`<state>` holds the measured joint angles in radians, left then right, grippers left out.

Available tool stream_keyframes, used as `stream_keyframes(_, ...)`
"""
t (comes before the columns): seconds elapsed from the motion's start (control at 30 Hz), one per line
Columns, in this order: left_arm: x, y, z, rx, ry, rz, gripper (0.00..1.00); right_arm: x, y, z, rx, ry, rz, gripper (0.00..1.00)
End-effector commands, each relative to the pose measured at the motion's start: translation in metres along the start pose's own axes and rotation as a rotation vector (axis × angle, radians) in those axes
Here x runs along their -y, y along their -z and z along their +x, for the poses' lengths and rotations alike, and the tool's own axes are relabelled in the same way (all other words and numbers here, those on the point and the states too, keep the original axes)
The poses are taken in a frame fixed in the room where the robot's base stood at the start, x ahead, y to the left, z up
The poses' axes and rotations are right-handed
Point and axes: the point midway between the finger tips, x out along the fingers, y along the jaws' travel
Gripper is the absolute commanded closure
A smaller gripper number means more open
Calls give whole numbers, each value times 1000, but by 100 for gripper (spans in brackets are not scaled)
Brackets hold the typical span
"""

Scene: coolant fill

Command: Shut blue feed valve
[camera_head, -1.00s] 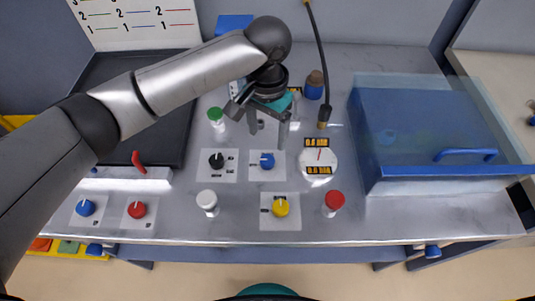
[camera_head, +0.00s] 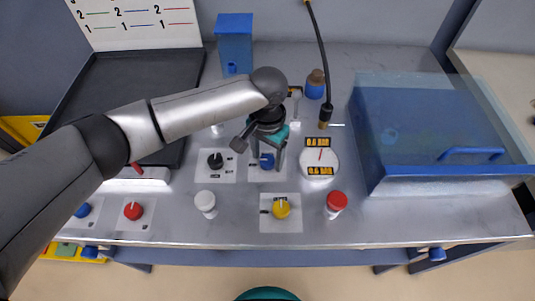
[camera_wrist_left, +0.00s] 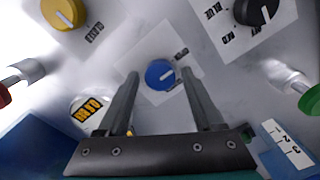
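A blue knob (camera_head: 267,160) with a white pointer mark sits on a white plate in the middle of the bench. My left gripper (camera_head: 267,164) is over this knob, pointing down. Its two fingers are apart, one on each side of the knob, with a gap visible in the wrist view. My right gripper does not show.
A black knob (camera_head: 215,161) is left of the plate, a yellow knob (camera_head: 281,208) in front, a round gauge (camera_head: 320,162) to the right. White (camera_head: 205,203) and red (camera_head: 336,204) capped posts stand near the front. A blue box with a clear lid (camera_head: 430,140) fills the right.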

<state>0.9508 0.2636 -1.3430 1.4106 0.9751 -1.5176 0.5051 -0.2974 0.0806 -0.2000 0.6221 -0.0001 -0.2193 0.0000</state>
Motion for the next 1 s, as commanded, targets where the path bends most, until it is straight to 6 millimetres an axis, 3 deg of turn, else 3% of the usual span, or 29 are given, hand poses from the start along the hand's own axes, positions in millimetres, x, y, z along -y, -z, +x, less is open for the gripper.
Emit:
stream_keyframes(0.07, 0, 0, 0, 0, 0, 0, 43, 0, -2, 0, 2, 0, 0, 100)
stream_keyframes(0.57, 0, 0, 0, 0, 0, 0, 99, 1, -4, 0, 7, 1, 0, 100)
stream_keyframes(1.0, 0, -1, -2, 3, -2, 52, 100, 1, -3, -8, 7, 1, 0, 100)
